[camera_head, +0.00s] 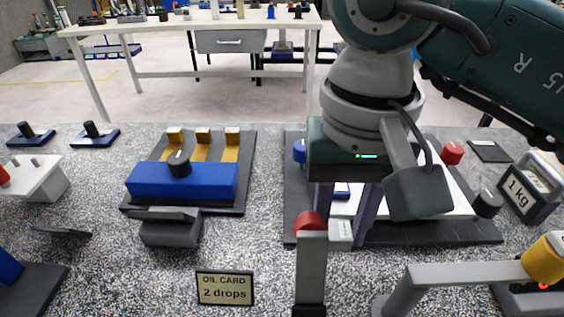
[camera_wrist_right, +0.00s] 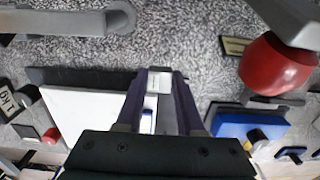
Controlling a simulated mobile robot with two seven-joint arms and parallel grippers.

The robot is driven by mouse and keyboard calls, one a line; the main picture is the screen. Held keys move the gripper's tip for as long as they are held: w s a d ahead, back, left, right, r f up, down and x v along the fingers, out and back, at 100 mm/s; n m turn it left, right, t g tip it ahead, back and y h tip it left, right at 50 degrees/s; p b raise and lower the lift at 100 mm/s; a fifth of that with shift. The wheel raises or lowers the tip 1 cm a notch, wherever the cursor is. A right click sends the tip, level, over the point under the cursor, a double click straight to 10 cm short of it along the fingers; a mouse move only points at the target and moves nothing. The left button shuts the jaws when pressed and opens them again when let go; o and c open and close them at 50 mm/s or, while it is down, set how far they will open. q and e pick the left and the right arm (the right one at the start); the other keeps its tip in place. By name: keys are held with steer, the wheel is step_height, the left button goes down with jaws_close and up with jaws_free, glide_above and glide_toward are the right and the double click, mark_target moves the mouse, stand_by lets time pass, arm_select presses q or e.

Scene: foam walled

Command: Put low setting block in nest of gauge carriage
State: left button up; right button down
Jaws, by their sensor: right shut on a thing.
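My right gripper (camera_head: 346,228) points down over the front edge of a dark base with a white plate. Its purple fingers are shut on a small pale grey block with a label, apparently the low setting block (camera_head: 341,233). In the right wrist view the block (camera_wrist_right: 160,80) sits between the fingertips (camera_wrist_right: 160,77). A blue block with a black knob (camera_head: 150,182), which may be the gauge carriage, is on a dark base to the left. A grey piece (camera_head: 170,232) adjoins its front; I cannot make out a nest. My left gripper is not in view.
A red-topped grey post (camera_head: 311,265) stands close in front of the gripper. A grey bar with a yellow knob (camera_head: 455,275) is at front right. The white plate (camera_head: 440,205) carries small parts. A 1 kg weight (camera_head: 530,190) and an oil card (camera_head: 225,288) stand nearby.

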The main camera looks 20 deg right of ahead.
mark_target(329, 271)
steer(key=shift+f+b, duration=0.3)
steer(key=shift+f, duration=2.7)
steer(key=shift+f, duration=0.2)
steer(key=c, duration=0.5)
jaws_free()
steer(key=shift+r, duration=0.15)
